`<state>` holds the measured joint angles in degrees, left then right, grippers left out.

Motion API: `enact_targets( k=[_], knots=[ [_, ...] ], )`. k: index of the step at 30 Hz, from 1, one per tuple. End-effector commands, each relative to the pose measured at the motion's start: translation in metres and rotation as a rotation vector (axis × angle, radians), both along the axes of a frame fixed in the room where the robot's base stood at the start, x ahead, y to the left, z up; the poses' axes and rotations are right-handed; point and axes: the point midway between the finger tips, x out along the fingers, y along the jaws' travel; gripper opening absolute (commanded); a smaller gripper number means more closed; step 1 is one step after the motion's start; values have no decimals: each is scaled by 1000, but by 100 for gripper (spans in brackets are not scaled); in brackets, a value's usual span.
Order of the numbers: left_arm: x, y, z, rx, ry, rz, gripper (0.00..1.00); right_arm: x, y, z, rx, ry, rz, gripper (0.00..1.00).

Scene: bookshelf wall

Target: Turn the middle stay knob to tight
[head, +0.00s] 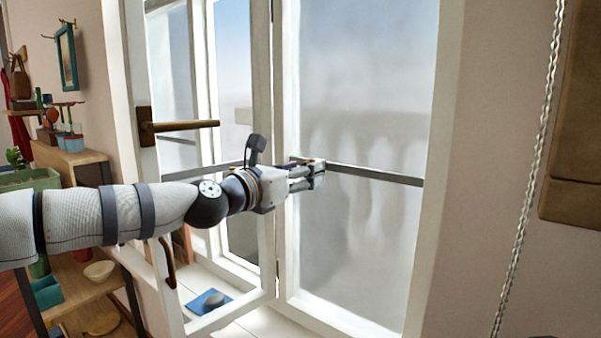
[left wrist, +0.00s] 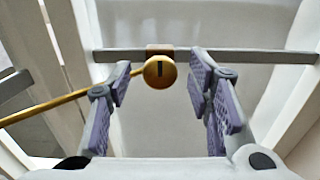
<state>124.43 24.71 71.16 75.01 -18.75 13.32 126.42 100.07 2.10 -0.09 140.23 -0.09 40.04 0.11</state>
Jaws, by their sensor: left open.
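A round brass stay knob (left wrist: 160,71) with a dark slot mark, upright in the picture, shows in the left wrist view. It sits at a brown block on a grey horizontal bar (left wrist: 260,60). A thin brass stay rod (left wrist: 60,104) runs from it to the lower left. My left gripper (left wrist: 161,84) is open, with one purple-padded finger on each side of the knob and a gap on both sides. In the head view, my left gripper (head: 317,172) reaches right to the bar across the frosted window; its fingers mostly hide the knob there. My right gripper is out of view.
An open white sash with a brown lever handle (head: 180,125) stands left, close above my left arm. A blue item (head: 208,302) with a grey object lies on the sill. A wooden shelf (head: 70,158) stands far left. A beaded chain (head: 535,160) hangs right.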

Motion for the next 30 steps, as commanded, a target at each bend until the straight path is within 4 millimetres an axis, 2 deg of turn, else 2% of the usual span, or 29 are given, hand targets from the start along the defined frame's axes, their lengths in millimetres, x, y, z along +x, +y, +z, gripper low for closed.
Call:
enact_targets(
  k=[6,8,12,13,23,30],
  knots=[
    [0,-1,1,1,-1,0,47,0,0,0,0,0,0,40],
    [0,-1,1,1,-1,0,35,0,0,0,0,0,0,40],
    [0,0,1,1,-1,0,4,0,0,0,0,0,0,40],
    [0,0,1,1,-1,0,0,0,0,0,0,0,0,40],
    [0,-1,0,30,-20,-1,0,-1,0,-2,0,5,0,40],
    [0,-1,-2,146,-105,0,0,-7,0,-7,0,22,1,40]
  ],
)
